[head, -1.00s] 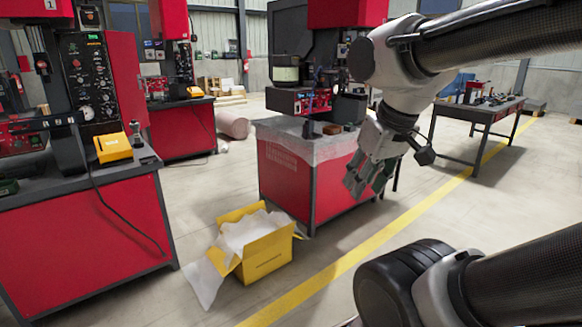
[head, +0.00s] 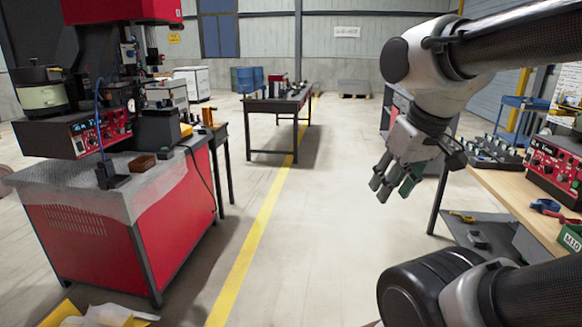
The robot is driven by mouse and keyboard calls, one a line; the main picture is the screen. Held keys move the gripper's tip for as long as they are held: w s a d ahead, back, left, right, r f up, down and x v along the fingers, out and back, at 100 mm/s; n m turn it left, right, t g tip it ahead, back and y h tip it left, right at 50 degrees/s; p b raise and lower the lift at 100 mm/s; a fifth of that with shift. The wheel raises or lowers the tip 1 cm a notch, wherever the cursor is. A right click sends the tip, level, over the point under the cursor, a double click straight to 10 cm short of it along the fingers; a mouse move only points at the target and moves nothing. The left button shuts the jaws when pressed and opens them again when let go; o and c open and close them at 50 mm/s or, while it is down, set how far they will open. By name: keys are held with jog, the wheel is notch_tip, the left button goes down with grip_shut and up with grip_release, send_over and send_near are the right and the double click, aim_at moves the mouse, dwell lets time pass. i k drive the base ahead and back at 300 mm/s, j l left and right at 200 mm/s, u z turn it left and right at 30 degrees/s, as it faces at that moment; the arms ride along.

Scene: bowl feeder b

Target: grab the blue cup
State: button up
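I see no blue cup that I can make out in the head view. My gripper (head: 396,186) hangs in the air right of the middle, pointing down, with its fingers apart and nothing between them. A small blue item (head: 545,205) lies on the wooden bench at the right; its shape is too small to tell.
A red machine table (head: 125,225) stands at the left. The wooden workbench (head: 500,190) at the right carries a red control box (head: 555,165). The floor around the yellow line (head: 258,225) is clear.

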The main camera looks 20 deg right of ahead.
aim_at(541, 205)
jog(key=i+l+z, duration=0.15)
jog(key=i+z, duration=0.3)
jog(key=i+l+z, duration=0.1)
jog(key=z, duration=0.35)
jog(key=i+j+z, duration=0.15)
jog(key=i+z, duration=0.35)
jog(key=i+j+z, duration=0.2)
jog(key=z, duration=0.25)
jog(key=i+j+z, duration=0.65)
jog(key=z, duration=0.15)
jog(key=i+j+z, duration=0.45)
jog(key=j+z, duration=0.25)
jog(key=l, duration=0.1)
